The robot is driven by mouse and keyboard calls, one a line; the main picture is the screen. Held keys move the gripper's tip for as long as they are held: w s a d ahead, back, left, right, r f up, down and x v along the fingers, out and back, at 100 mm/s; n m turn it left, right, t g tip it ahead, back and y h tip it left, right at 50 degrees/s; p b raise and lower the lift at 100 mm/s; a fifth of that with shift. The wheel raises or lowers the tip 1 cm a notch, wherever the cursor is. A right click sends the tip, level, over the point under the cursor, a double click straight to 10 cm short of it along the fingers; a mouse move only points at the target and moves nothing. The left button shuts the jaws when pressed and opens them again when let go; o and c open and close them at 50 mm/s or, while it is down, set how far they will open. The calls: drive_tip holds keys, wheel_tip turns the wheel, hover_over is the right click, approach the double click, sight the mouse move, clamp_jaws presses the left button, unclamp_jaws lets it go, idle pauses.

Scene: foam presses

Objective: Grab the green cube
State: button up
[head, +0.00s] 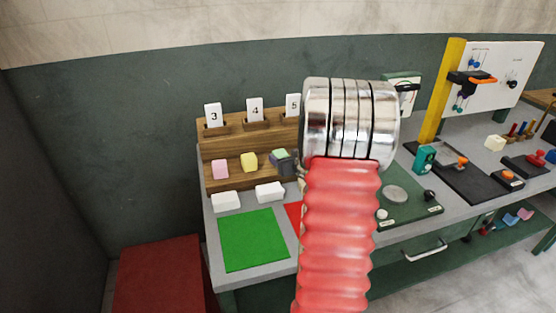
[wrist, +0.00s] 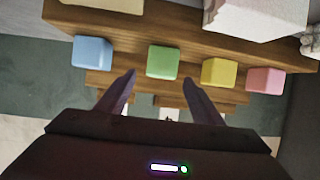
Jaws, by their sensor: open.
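The green cube (wrist: 163,61) sits on the wooden rack between a blue cube (wrist: 92,51) and a yellow cube (wrist: 219,72). In the wrist view, my gripper (wrist: 158,80) is open and empty, its fingertips pointing at the green cube with one to either side. The cube appears just beyond the tips. In the head view, the green cube (head: 279,154) shows only in part beside the dark end of my gripper (head: 288,163). My arm hides much of that area.
A pink cube (head: 220,169) stands at the rack's left end. White blocks (head: 226,201) (head: 270,192) lie in front of the wooden rack (head: 236,148), which has numbered cards. A green mat (head: 253,240) lies bare on the grey bench. A green machine base (head: 411,208) stands right of my arm.

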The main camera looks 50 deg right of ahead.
sight(281, 154)
drive_tip(key=shift+x, duration=2.65)
drive_tip(key=shift+a, duration=0.1)
drive_tip(key=shift+c, duration=0.4)
drive_tip(key=c, duration=1)
drive_tip(key=shift+r, duration=0.1)
drive_tip(key=shift+c, duration=0.2)
wheel_tip(281, 154, up, 10)
drive_tip(key=shift+f, duration=0.1)
